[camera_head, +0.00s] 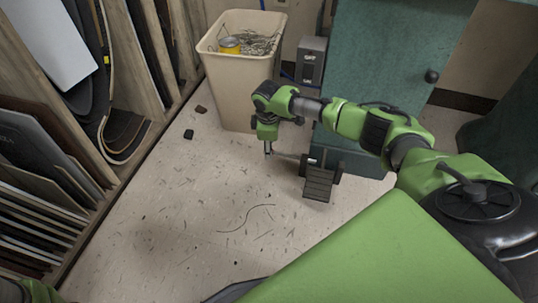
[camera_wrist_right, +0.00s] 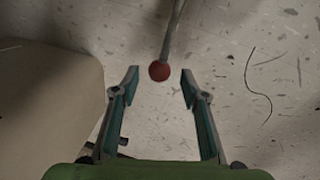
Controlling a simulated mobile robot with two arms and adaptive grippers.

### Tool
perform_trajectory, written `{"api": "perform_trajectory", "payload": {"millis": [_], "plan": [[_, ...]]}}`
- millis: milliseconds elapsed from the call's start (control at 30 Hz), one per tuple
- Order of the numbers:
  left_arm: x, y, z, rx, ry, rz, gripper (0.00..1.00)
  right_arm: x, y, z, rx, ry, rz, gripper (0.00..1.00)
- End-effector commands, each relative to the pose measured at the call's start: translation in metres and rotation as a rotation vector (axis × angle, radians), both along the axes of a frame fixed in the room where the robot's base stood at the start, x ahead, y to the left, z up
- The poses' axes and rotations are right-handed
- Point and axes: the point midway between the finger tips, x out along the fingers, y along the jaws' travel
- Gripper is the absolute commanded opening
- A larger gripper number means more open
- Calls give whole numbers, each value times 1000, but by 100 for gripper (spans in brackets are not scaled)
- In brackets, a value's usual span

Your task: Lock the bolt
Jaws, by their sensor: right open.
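A thin metal rod with a red ball end (camera_wrist_right: 159,71) shows in the right wrist view, coming in from the top. The ball lies between the tips of my right gripper (camera_wrist_right: 160,75), with a gap on both sides. The gripper is open and empty. In the head view my right gripper (camera_head: 268,148) points down low over the floor, close to the end of the rod (camera_head: 288,156). The rod leads to the dark ridged pedal (camera_head: 319,183) at the machine's foot. I cannot tell which part is the bolt. My left gripper is out of view.
A beige bin (camera_head: 236,95) with wire scraps and a yellow can stands just behind my right gripper. The teal machine (camera_head: 385,45) stands at the back right, a grey switch box (camera_head: 311,62) beside it. Shelves line the left. The floor (camera_head: 200,205) in front is mostly clear.

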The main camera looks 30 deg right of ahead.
Motion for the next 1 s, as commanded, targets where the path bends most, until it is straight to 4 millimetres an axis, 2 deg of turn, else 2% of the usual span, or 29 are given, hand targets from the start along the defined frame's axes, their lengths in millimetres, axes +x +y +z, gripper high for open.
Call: {"api": "perform_trajectory", "payload": {"millis": [33,200,600,633,767,800,1000], "plan": [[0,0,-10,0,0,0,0,2,0,-11,1,-1,-1,41],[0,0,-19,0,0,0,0,4,-2,-22,2,-1,-1,41],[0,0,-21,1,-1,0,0,4,-3,-25,2,-1,0,41],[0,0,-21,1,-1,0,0,4,-3,-25,1,-1,0,38],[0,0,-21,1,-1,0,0,4,-3,-25,1,-1,0,4],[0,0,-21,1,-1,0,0,4,-3,-25,1,-1,0,0],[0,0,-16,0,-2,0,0,3,-3,-23,2,0,-1,0]]}}
